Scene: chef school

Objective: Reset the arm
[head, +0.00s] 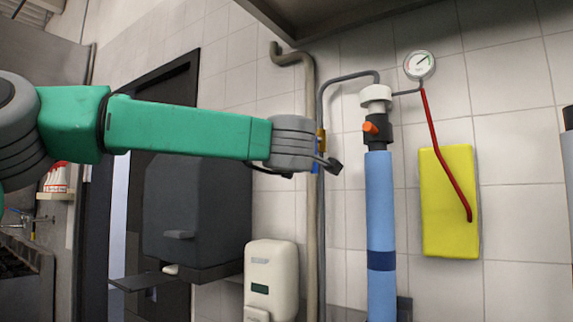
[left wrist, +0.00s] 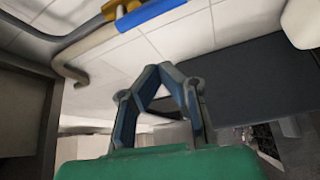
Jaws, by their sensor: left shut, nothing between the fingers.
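My green left arm reaches in from the left in the head view, stretched roughly level across the picture. My left gripper (head: 330,164) is at its end, in front of the wall pipes. In the left wrist view the two fingers of the left gripper (left wrist: 160,68) meet at their tips, and nothing shows between them. My right arm and right gripper are not in either view.
Beside the gripper are a beige pipe (head: 309,220) and a blue cylinder (head: 381,220). A yellow panel (head: 448,200) is on the tiled wall at right. A dark dispenser (head: 197,212) and a white soap dispenser (head: 270,278) are below the arm.

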